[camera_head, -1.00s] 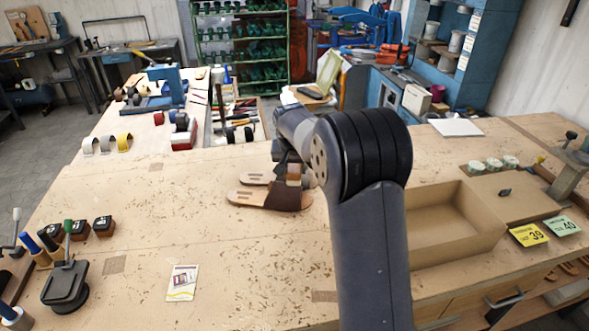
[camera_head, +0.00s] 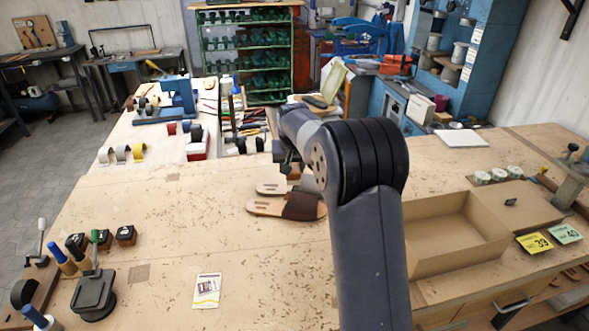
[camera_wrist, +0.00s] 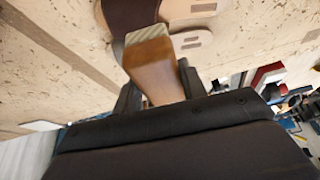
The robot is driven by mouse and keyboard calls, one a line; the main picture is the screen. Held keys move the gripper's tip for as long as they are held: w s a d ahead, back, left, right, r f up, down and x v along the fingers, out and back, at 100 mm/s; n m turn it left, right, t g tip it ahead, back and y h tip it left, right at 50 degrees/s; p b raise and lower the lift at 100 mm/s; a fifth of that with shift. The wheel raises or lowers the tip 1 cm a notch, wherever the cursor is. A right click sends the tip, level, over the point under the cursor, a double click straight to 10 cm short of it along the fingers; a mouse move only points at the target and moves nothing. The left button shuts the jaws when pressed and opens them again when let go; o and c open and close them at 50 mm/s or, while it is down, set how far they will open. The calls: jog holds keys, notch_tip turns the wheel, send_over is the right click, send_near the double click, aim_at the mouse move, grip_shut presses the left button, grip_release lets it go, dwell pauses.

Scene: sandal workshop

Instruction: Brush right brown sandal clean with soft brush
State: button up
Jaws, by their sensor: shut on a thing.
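Two brown sandals lie side by side on the bench, soles pale tan with dark brown straps. The nearer sandal (camera_head: 268,206) shows its sole and strap. The farther sandal (camera_head: 270,188) is partly hidden by my arm. My gripper (camera_wrist: 156,92) is shut on the soft brush (camera_wrist: 155,75), a wooden block with a pale bristle end pointing at the sandals. In the wrist view the bristle end overlaps the dark strap (camera_wrist: 128,15) and sole edges. I cannot tell whether the bristles touch. In the head view the gripper is mostly hidden behind my arm, over the sandals.
An empty cardboard tray (camera_head: 455,232) sits to the right, with yellow and green size cards beyond it. A printed card (camera_head: 207,290) lies at front left. Stamps and a hand press (camera_head: 93,293) stand at the left. The bench left of the sandals is clear.

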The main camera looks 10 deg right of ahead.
jog(key=shift+d+f+b, duration=0.25)
jog(key=shift+f+b, duration=0.3)
jog(key=shift+f, duration=0.2)
jog(key=shift+f+b, duration=1.65)
jog(key=shift+f, duration=0.65)
jog(key=shift+f+b, duration=0.65)
jog(key=shift+f, duration=0.3)
jog(key=shift+w+r, duration=0.1)
jog(key=shift+w, duration=0.05)
jog(key=shift+w+p, duration=0.15)
jog(key=shift+p, duration=0.2)
jog(key=shift+w+d+p, duration=0.2)
jog(key=shift+w+p, duration=0.15)
jog(key=shift+w, duration=0.15)
jog(key=shift+w+d+p, duration=0.15)
jog(key=shift+w+p, duration=0.15)
jog(key=shift+w, duration=0.2)
